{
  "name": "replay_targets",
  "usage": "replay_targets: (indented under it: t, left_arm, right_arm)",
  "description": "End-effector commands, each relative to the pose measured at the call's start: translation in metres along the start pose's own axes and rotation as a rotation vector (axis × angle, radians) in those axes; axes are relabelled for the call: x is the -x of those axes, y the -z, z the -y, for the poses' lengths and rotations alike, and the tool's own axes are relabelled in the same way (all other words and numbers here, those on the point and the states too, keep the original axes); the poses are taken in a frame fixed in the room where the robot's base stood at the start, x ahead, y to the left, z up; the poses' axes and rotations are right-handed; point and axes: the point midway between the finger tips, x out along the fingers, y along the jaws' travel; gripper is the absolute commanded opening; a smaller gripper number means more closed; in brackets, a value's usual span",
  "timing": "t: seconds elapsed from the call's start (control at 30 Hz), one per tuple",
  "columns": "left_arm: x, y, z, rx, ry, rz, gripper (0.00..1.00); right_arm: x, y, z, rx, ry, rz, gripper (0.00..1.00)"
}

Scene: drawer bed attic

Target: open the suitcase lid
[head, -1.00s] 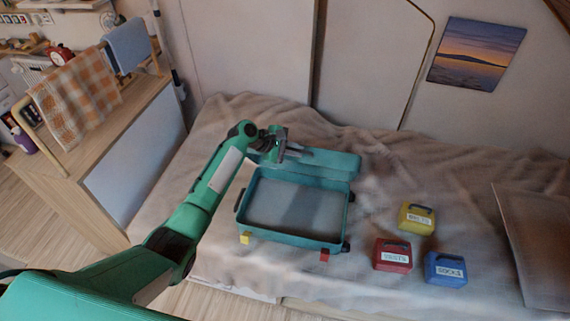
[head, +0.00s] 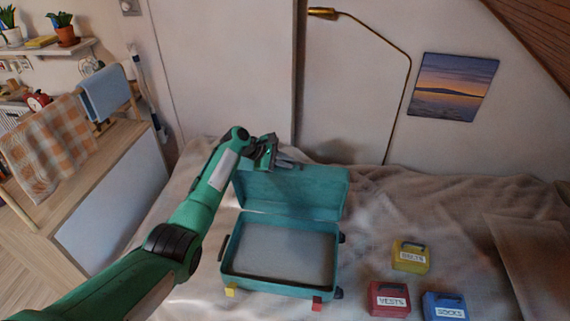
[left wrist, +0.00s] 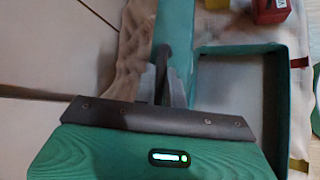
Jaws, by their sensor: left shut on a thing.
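The teal suitcase (head: 231,268) lies on the bed with its grey inside showing and empty. Its lid (head: 292,192) stands raised at the back, and the lid's edge also shows in the left wrist view (left wrist: 178,40). My left gripper (head: 285,163) is at the lid's top edge, left of its middle. A yellow latch (head: 231,290) and a red latch (head: 317,303) sit on the suitcase's front. My right gripper is not in view.
Yellow (head: 410,256), red (head: 389,298) and blue (head: 445,306) labelled cases lie on the bed right of the suitcase. A brass lamp (head: 408,70) and a sloped wall are behind. A wooden cabinet (head: 75,190) stands at the left.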

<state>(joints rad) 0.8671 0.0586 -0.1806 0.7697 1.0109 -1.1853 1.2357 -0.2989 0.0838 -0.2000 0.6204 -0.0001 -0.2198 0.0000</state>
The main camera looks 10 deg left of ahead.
Motion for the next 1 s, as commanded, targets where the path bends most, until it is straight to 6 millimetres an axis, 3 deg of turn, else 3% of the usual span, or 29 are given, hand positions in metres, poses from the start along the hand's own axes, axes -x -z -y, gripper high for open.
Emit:
replay_targets:
  t: [0.23,0.27,0.37,0.77,1.0]
  left_arm:
    - [0.0,0.0,0.0,0.0,0.0,0.0,0.0]
    - [0.0,0.0,0.0,0.0,0.0,0.0,0.13]
    - [0.0,0.0,0.0,0.0,0.0,0.0,0.33]
    - [0.005,0.001,0.0,-0.001,-0.001,0.0,0.33]
    - [0.035,0.002,0.001,-0.002,-0.003,-0.001,0.33]
  right_arm:
    - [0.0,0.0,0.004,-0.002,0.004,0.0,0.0]
    - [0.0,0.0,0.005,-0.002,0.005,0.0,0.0]
    - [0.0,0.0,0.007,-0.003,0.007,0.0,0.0]
    - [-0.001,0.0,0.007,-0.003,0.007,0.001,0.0]
    - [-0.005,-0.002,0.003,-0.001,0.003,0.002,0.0]
